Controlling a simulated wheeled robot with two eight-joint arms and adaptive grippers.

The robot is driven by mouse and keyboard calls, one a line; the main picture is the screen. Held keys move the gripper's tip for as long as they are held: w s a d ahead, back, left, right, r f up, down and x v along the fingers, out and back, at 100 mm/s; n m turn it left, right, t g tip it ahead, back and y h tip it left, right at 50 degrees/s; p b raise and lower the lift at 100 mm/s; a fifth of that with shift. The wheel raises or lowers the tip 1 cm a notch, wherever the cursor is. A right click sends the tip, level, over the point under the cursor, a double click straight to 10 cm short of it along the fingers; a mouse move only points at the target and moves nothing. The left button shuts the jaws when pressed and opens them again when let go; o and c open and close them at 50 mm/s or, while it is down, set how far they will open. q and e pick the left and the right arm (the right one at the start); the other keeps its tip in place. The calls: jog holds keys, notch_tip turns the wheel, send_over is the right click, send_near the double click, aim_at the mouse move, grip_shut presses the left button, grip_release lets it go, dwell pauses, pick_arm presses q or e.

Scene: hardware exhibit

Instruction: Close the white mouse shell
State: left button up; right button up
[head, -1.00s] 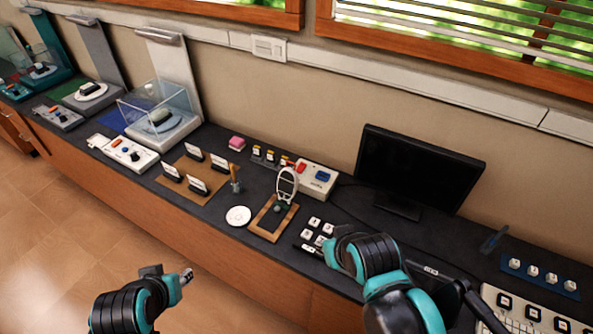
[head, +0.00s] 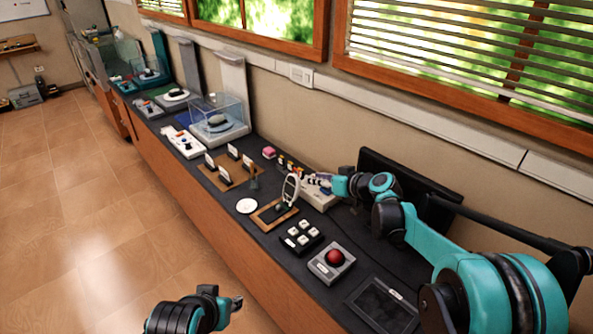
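The white mouse shell (head: 290,189) stands raised, tilted up, at the back of a wooden-framed tray (head: 263,223) on the dark counter. A small dark part shows in the tray below it. My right gripper (head: 325,184) is just right of and behind the raised shell, above a pale box; its fingers are small and partly lost against the objects behind, and I cannot tell whether it touches the shell. My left gripper (head: 237,303) is low in front of the counter, away from the objects; its finger opening is unclear.
A white disc (head: 246,206) lies left of the tray. Several keycaps on a dark base (head: 301,238) and a red trackball (head: 334,258) sit to its right. A monitor (head: 440,205) stands behind my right arm. Glass-covered displays (head: 217,118) stand further left.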

jog(key=w+a+f+n+t+y, duration=0.1)
jog(key=w+a+f+y, duration=0.1)
jog(key=w+f, duration=0.5)
jog(key=n+t+y+b, duration=0.1)
jog(key=t+y+b, duration=0.1)
send_over(294, 184)
jog(key=d, duration=0.2)
jog(key=f, duration=0.5)
jog(key=shift+s+a, duration=0.25)
jog(key=shift+w+a+r, duration=0.15)
jog(key=shift+w+a, duration=0.25)
jog(key=shift+c, duration=0.3)
grip_shut()
